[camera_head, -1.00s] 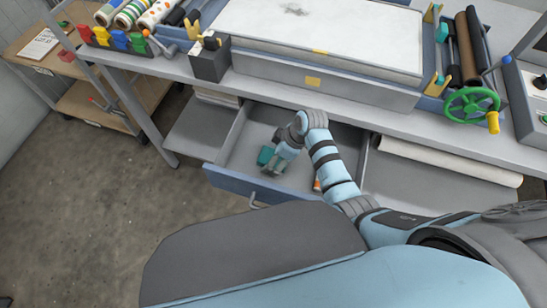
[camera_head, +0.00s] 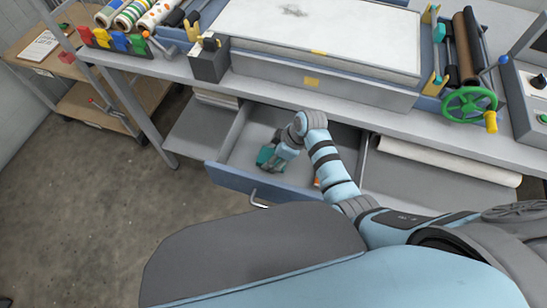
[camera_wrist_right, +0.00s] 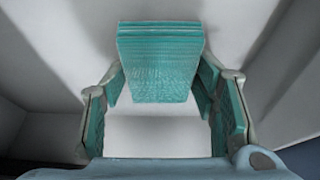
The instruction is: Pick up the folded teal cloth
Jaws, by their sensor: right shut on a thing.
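The folded teal cloth (camera_wrist_right: 158,62) is a layered block in the right wrist view, between the two fingertips of my right gripper (camera_wrist_right: 160,88). The fingers are shut on its sides. In the head view the cloth (camera_head: 264,156) shows as a small teal patch inside the open drawer (camera_head: 228,177), next to my right gripper (camera_head: 273,162), which reaches down into the drawer. My arm hides part of the drawer. From these views I cannot tell whether the cloth touches the drawer floor. My left gripper is not in view.
The workbench edge (camera_head: 300,101) overhangs the drawer. A small orange thing (camera_head: 317,182) lies in the drawer beside my arm. A pale roll (camera_head: 450,163) lies on the shelf at right. A green handwheel (camera_head: 470,104) sticks out above the bench edge.

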